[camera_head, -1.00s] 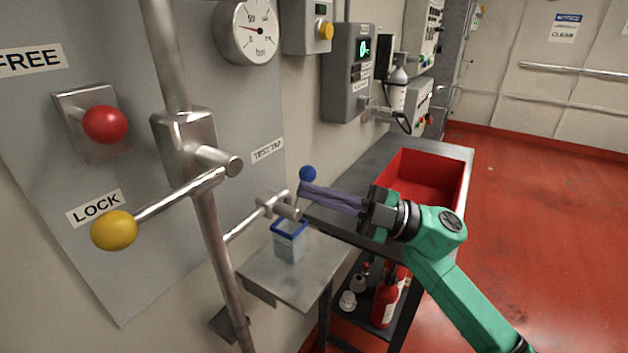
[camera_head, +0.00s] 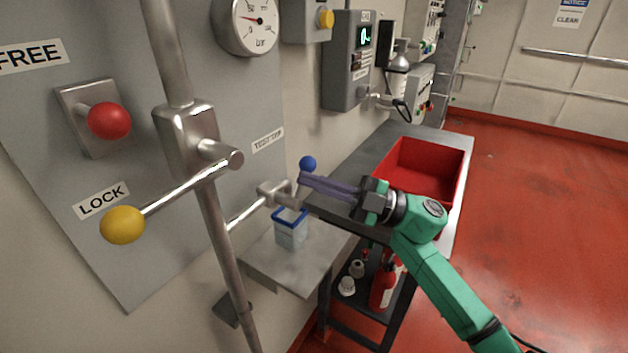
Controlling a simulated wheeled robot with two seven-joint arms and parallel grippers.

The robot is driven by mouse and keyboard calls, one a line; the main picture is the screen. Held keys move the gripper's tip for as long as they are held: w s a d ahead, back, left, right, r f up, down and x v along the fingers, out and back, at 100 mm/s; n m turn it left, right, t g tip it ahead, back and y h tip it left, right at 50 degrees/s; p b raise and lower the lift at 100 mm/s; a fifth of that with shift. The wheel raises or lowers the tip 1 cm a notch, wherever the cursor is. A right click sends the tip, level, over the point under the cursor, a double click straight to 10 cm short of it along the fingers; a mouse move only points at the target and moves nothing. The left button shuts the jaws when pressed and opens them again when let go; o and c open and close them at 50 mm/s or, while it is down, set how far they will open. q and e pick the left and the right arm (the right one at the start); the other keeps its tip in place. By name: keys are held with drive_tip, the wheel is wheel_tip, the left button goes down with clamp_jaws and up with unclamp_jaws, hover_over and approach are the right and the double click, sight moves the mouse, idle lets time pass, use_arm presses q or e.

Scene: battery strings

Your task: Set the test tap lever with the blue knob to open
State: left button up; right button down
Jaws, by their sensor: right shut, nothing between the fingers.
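The blue knob (camera_head: 307,163) tops the short test tap lever, which stands up from the tap (camera_head: 274,194) on the metal pipe under the "TEST TAP" label (camera_head: 268,139). My right gripper (camera_head: 303,184) comes in from the right. Its long fingers are shut and empty, with their tips just below the knob, beside the lever stem. I cannot tell whether they touch it. A clear cup with a blue rim (camera_head: 291,236) stands below the tap on a small metal shelf (camera_head: 265,262). My left gripper is out of view.
A long lever with a yellow knob (camera_head: 122,225) and a vertical pipe (camera_head: 207,205) stand at left, near a red knob (camera_head: 109,120). A bench with a red bin (camera_head: 451,190) lies behind my right arm. A fire extinguisher (camera_head: 383,287) stands below.

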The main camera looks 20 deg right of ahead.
drive_tip(key=shift+w+d+f+m+t, duration=0.15)
drive_tip(key=shift+m+t, duration=0.25)
drive_tip(key=shift+m, duration=0.5)
drive_tip(key=shift+w+d+f+m+t+h+p, duration=0.25)
drive_tip(key=shift+f+m+t+h+p, duration=0.45)
drive_tip(key=shift+m+t, duration=1.3)
drive_tip(key=shift+w+d+f+m+t+h+p, duration=0.2)
drive_tip(key=shift+f+m+t+h+p, duration=0.55)
drive_tip(key=shift+m, duration=2.25)
drive_tip(key=shift+w+d+f+m+t+h+p, duration=0.25)
drive_tip(key=shift+m+t+h+p, duration=0.5)
drive_tip(key=shift+m+t+p, duration=1.25)
drive_tip(key=shift+s+d+m+g+b, duration=0.1)
drive_tip(key=shift+m+g+b, duration=0.15)
drive_tip(key=shift+m+b, duration=0.4)
